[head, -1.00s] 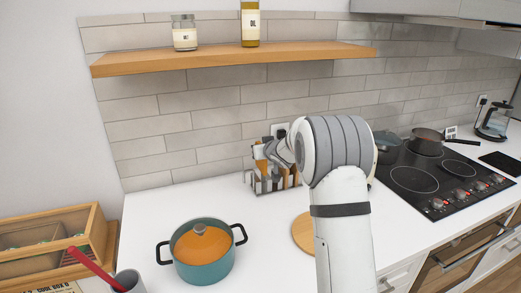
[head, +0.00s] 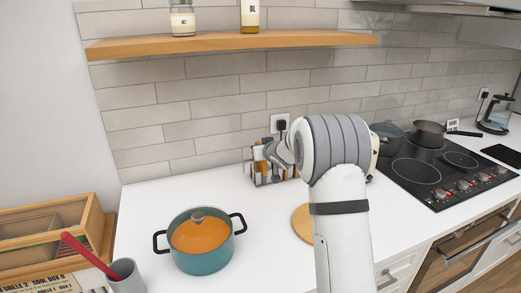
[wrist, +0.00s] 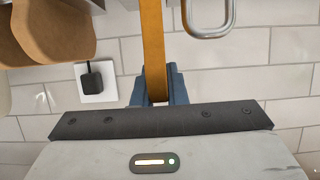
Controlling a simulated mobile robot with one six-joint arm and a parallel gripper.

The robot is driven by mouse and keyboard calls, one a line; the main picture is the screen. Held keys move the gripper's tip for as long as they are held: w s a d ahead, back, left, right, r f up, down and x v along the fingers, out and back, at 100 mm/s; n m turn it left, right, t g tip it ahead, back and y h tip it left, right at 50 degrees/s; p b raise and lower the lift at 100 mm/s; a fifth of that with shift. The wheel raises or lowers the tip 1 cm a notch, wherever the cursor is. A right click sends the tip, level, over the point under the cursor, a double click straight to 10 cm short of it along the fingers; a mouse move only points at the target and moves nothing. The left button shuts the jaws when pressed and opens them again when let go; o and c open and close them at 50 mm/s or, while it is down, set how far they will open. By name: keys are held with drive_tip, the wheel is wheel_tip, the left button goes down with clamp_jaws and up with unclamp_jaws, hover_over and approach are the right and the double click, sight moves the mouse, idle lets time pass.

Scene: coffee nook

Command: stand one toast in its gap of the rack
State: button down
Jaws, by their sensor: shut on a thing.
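My gripper (wrist: 155,95) is shut on a toast (wrist: 153,45), seen edge-on as an upright orange-brown strip between the blue fingers in the wrist view. The metal rack (head: 250,171) stands on the white counter near the tiled wall, with toast slices in or at it. A bent wire of the rack (wrist: 209,30) shows to the right of the held toast. Other brown slices (wrist: 52,42) are at the upper left of the wrist view. In the head view my arm hides part of the rack and most of the gripper. I cannot tell whether the held toast's lower edge is in a gap.
A wall socket with a black plug (head: 281,124) is behind the rack. A teal pot (head: 205,258) with an orange lid stands at front left, and a round wooden board (head: 301,222) lies beside my arm. The hob (head: 430,172) is at right. A wooden shelf (head: 230,47) hangs above.

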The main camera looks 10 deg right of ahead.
drive_tip(key=c, duration=1.4)
unclamp_jaws()
drive_tip(key=shift+o, duration=0.2)
drive_tip(key=v, duration=0.7)
drive_tip(key=shift+s+r, duration=0.2)
drive_tip(key=shift+s, duration=0.15)
drive_tip(key=shift+d, duration=0.1)
drive_tip(key=s+d+r+m+g+h, duration=0.1)
drive_tip(key=s+d+g+h, duration=0.1)
drive_tip(key=s, duration=0.6)
drive_tip(key=s+d+r+m+g+h, duration=0.1)
drive_tip(key=s+r+g+h, duration=0.1)
drive_tip(key=s, duration=0.7)
drive_tip(key=s+a+f+g, duration=0.1)
drive_tip(key=s+f+g, duration=0.1)
drive_tip(key=s, duration=0.7)
drive_tip(key=s+a+f+g+y, duration=0.1)
drive_tip(key=s+a+g, duration=0.1)
drive_tip(key=s, duration=0.7)
drive_tip(key=s+a+f+g, duration=0.1)
drive_tip(key=s+f+g, duration=0.1)
drive_tip(key=s, duration=0.7)
drive_tip(key=shift+s+a+f+g, duration=0.15)
drive_tip(key=shift+a+f+g, duration=0.15)
drive_tip(key=shift+f, duration=0.05)
